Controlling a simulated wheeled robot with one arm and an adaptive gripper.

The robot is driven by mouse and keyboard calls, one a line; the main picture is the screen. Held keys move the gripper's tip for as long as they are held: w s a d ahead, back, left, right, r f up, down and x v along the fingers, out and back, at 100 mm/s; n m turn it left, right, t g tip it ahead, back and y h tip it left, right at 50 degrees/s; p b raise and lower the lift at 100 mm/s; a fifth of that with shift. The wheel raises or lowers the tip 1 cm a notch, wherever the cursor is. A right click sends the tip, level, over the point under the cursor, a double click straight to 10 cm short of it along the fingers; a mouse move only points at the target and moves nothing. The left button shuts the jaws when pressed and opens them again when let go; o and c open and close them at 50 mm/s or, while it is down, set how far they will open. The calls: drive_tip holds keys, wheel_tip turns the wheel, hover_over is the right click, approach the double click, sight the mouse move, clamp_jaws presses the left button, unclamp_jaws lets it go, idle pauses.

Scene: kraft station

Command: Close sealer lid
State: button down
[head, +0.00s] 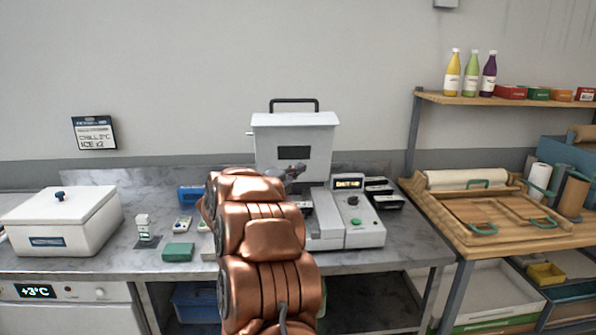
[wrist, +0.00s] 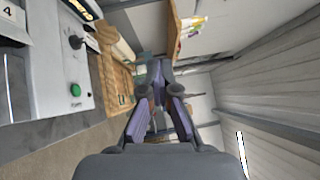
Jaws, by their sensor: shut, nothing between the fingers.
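The sealer's grey-white lid (head: 292,133) stands raised at the middle of the bench, with a dark handle (head: 294,100) along its top. The sealer's body (head: 352,232) is below it, with a lit display, a black knob and a green button. The body's control panel also shows at the left of the wrist view (wrist: 60,95). My gripper (head: 297,171) is in front of the lid's lower part, and my copper arm hides much of the sealer's left side. In the wrist view my gripper (wrist: 158,72) is shut and empty, and the lid does not show clearly.
A white lidded box (head: 62,222) stands at the bench's left. A green block (head: 178,252) and small items lie left of my arm. Dark packs (head: 384,195) lie right of the sealer. A wooden tray (head: 495,212) and bottle shelf (head: 505,100) are farther right.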

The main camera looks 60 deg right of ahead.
drive_tip(key=c, duration=1.9)
unclamp_jaws()
drive_tip(key=o, duration=0.5)
drive_tip(key=shift+a, duration=0.1)
drive_tip(key=w+a+f, duration=0.1)
drive_tip(key=a, duration=1)
drive_tip(key=shift+w+a+f, duration=0.2)
drive_tip(key=shift+a, duration=0.15)
